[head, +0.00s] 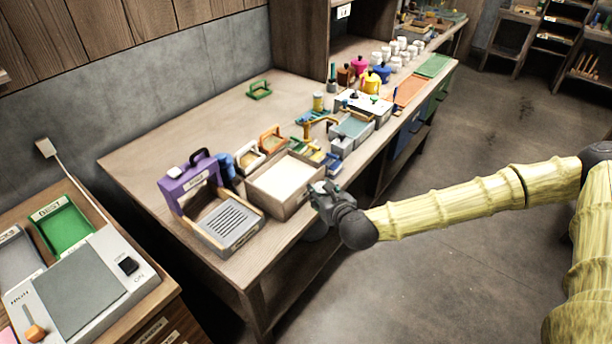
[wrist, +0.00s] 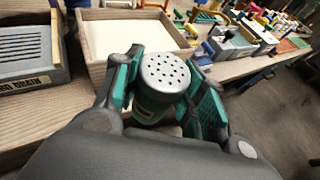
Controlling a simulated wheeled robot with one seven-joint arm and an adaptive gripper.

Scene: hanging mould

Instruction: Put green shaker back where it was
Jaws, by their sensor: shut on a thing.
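The green shaker (wrist: 165,77) shows in the wrist view with a grey, perforated round top and a green body. My gripper (wrist: 165,90) is shut on it, one finger on each side, with the perforated top facing the camera. In the head view my gripper (head: 325,195) is at the front edge of the workbench, just right of the white-filled box. The shaker cannot be made out clearly there.
The box with white contents (head: 285,182) stands on the workbench (head: 215,118). A purple-framed grated tray (head: 228,222) is to its left. Moulds, a grey-green bin (head: 352,127) and pots crowd the right. A green frame (head: 259,90) lies at the back, with bare wood around it.

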